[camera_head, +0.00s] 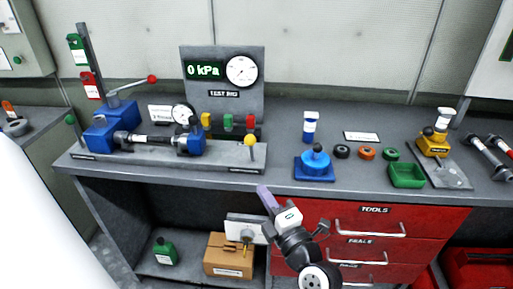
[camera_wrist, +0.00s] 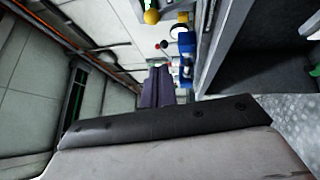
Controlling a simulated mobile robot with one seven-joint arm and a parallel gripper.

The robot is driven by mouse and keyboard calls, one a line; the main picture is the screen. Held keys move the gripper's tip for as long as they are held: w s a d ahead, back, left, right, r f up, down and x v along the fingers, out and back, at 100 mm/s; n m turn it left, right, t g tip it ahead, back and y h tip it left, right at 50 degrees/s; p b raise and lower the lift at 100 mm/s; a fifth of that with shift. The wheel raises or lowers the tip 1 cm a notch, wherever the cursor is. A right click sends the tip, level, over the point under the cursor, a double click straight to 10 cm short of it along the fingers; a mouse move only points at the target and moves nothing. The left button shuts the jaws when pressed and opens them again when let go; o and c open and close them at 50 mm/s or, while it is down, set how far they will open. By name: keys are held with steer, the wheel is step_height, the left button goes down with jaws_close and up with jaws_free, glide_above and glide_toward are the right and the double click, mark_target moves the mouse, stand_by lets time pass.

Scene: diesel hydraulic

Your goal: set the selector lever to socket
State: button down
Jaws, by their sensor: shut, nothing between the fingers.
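A lever with a yellow ball knob (camera_head: 250,141) stands upright at the right end of the test rig's grey base. It may be the selector lever; its label is too small to read. A yellow ball also shows at the top of the wrist view (camera_wrist: 152,17). My gripper (camera_head: 264,190), with purple fingers, is in front of the bench edge, below and slightly right of the yellow knob in the picture and apart from it. The fingers (camera_wrist: 157,85) are shut and empty in the wrist view.
The test rig panel (camera_head: 222,88) reads 0 kPa. A red-knobbed lever (camera_head: 152,78) and blue clamps (camera_head: 189,144) stand left. A blue fixture (camera_head: 314,166) and green tray (camera_head: 407,176) stand right. Below are a cardboard box (camera_head: 229,257) and red drawers (camera_head: 365,215).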

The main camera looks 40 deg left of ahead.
mark_target(251, 149)
steer(key=shift+n+b, duration=0.3)
steer(key=shift+b, duration=0.05)
steer(key=w+d+b+x, duration=0.1)
steer(key=w+b+x, duration=0.1)
steer(key=b+x, duration=0.5)
steer(key=shift+w+r+x, duration=0.2)
steer(key=shift+r+x, duration=0.1)
steer(key=shift+x, duration=2.6)
steer(key=shift+d, duration=0.15)
